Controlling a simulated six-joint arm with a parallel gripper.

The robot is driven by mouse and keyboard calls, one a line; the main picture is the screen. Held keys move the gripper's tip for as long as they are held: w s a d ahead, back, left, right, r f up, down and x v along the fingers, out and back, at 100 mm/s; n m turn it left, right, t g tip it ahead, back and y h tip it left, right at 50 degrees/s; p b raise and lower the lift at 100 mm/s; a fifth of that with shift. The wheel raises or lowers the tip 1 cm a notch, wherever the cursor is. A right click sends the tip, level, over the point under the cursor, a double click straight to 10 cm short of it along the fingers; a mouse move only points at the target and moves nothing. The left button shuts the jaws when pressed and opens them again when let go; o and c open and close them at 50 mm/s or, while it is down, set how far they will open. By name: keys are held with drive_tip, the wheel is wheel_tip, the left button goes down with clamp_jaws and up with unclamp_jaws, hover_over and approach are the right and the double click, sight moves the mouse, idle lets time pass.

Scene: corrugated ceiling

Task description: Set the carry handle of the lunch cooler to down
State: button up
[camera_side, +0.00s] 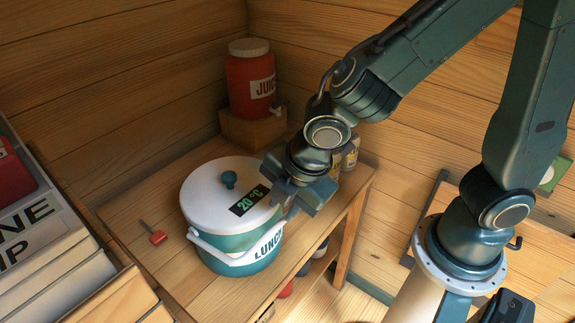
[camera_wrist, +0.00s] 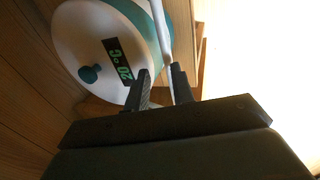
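The lunch cooler (camera_side: 232,242) stands upright on the wooden table, with a white lid (camera_side: 207,187), a teal knob and a green "20 °C" display. Its white carry handle (camera_side: 212,247) runs low around the front side, near the LUNCH lettering. My gripper (camera_side: 290,208) is at the cooler's right side. In the wrist view my gripper (camera_wrist: 161,72) has its two dark fingers apart, with the white handle (camera_wrist: 163,38) passing between them. A gap shows between the left finger and the handle. Contact with the right finger cannot be told.
A red juice dispenser (camera_side: 251,85) stands on a wooden block behind the cooler. Small jars (camera_side: 350,152) are behind my gripper. A red-ended tool (camera_side: 157,237) lies left of the cooler. The table's right edge is close to my gripper.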

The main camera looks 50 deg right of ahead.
drive_tip(key=shift+o, duration=0.5)
drive_tip(key=shift+r, duration=0.1)
drive_tip(key=shift+r, duration=0.3)
drive_tip(key=v, duration=1.3)
drive_tip(key=shift+s, duration=0.1)
drive_tip(key=c, duration=0.6)
drive_tip(key=shift+a, duration=0.1)
clamp_jaws()
drive_tip(key=shift+w+a+f+g, duration=0.1)
drive_tip(key=shift+w+f+g, duration=0.05)
drive_tip(key=shift+w+g, duration=1.15)
drive_tip(key=shift+w+f+g, duration=0.2)
drive_tip(key=shift+w+g, duration=0.7)
drive_tip(key=shift+w, duration=0.7)
